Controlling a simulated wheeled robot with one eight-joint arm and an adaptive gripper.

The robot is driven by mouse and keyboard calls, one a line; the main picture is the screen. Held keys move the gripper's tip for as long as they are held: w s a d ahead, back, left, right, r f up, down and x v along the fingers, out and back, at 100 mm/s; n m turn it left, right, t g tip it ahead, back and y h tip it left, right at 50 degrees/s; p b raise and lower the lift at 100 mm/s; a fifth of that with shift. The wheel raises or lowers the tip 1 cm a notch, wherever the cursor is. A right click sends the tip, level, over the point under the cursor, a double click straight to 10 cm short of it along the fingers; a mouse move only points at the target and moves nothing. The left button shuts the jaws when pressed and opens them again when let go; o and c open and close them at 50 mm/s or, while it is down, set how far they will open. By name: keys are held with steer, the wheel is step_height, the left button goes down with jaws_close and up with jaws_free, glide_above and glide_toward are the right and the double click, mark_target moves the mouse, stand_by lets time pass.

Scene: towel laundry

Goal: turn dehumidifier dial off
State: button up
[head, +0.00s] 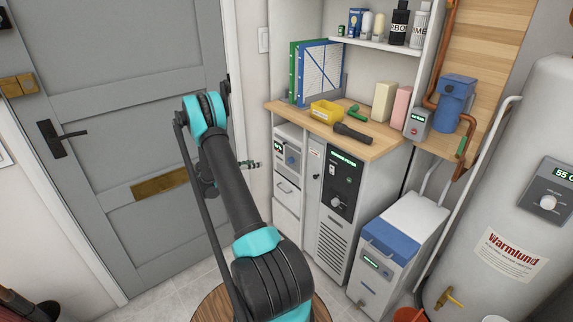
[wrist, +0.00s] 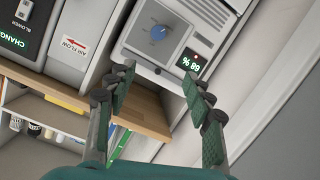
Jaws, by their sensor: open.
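The dehumidifier (head: 289,150) is a small pale grey unit under the left end of the wooden counter. In the wrist view, its grey front panel (wrist: 185,22) carries a round blue dial (wrist: 158,33) and a green-on-black display (wrist: 192,62) reading 68 %. The dial's exact pointer setting is too small to read for certain. My gripper (head: 256,164) is to the left of the dehumidifier in the head view. In the wrist view, my gripper (wrist: 157,78) is open, nothing lies between its fingers, and the dial is beyond the fingertips, apart from them.
A tall white filter cabinet (head: 325,240) with a black control panel stands right of the dehumidifier. White drawers (head: 286,190) are below it. The wooden counter (head: 380,151) holds a yellow bin (head: 326,112) and a dark flashlight (head: 352,133). A grey door (head: 150,80) is at left.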

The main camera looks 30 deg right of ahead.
step_height(320, 180, down, 6)
steer(key=d+m+h, duration=0.2)
steer(key=g, duration=0.1)
glide_toward(289, 162)
steer(key=shift+m+h, duration=0.3)
steer(key=shift+h, duration=0.1)
steer(key=d, duration=0.8)
steer(key=shift+w+d+f, duration=0.15)
steer(key=shift+d+f, duration=0.15)
steer(key=c, duration=1.2)
